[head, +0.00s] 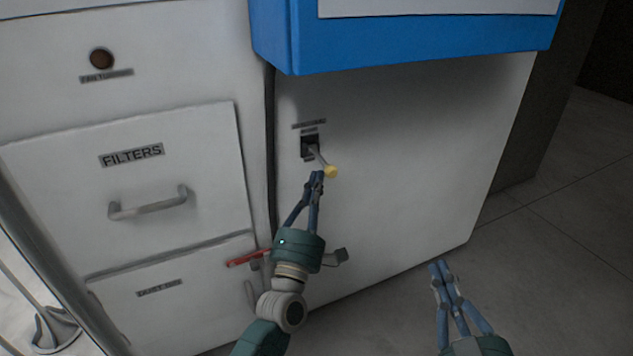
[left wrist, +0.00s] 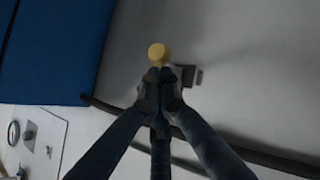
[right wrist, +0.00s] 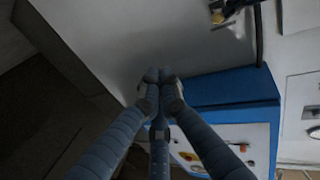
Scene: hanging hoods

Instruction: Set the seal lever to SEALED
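The seal lever is a thin grey shaft with a yellow knob (head: 331,171). It comes out of a dark slotted plate (head: 309,146) on the pale cabinet front and points down and to the right in the head view. My left gripper (head: 317,176) has its fingertips together, just left of and below the knob. In the left wrist view the knob (left wrist: 159,53) shows just beyond the closed tips (left wrist: 160,74); I cannot tell whether they touch. The labels by the lever are too small to read. My right gripper (head: 440,268) is shut and empty, low on the right.
A blue hood body (head: 400,45) overhangs the lever panel. A red bar (head: 249,258) is beside my left wrist. Floor is open at right.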

